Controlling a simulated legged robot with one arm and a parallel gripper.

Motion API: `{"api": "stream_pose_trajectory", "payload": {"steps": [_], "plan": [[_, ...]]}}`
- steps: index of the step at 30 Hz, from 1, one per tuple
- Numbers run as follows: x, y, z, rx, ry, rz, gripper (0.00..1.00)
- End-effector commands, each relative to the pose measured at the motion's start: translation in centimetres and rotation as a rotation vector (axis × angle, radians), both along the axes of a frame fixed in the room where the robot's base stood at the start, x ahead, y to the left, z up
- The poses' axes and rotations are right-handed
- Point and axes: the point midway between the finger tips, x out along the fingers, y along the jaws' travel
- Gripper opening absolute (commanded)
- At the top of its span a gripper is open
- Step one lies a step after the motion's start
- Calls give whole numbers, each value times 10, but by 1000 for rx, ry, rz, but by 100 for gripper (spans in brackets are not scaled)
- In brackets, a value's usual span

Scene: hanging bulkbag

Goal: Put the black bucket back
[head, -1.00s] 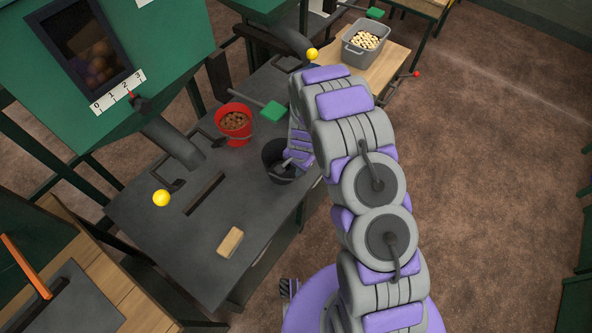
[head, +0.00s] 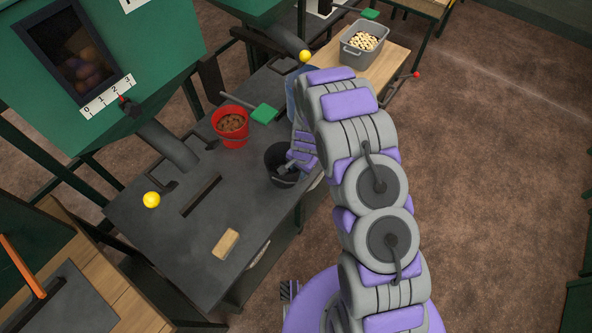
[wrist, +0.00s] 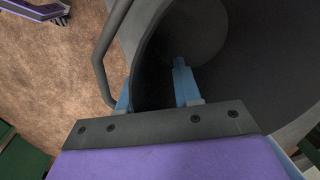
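The black bucket (head: 275,178) stands at the right side of the dark bench in the head view, partly hidden by my arm. It fills much of the wrist view (wrist: 250,55), where I look into its dark inside. Its grey handle (wrist: 101,55) hangs at the left, outside the rim. My gripper (wrist: 154,88) straddles the rim, with one blue finger outside the wall and one inside. The fingers stand apart, with a dark gap beside the inner one. I cannot see a firm grip on the wall. In the head view my gripper (head: 290,166) is at the bucket.
A red bucket (head: 231,139) with brown contents stands behind and left on the bench (head: 165,240). A green scoop (head: 264,113), a tan block (head: 225,243) and a blue object (head: 291,98) are near. A grey tub (head: 350,57) sits farther back. Open floor lies right.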

Motion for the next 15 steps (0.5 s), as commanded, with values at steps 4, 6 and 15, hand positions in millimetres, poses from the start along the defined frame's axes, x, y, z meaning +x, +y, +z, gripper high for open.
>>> {"api": "stream_pose_trajectory", "payload": {"steps": [4, 6, 15], "plan": [[-1, 3, 15, -6, -3, 2, 34], [-2, 3, 25, -7, -3, 2, 34], [-4, -4, 87, -5, -6, 1, 34]]}}
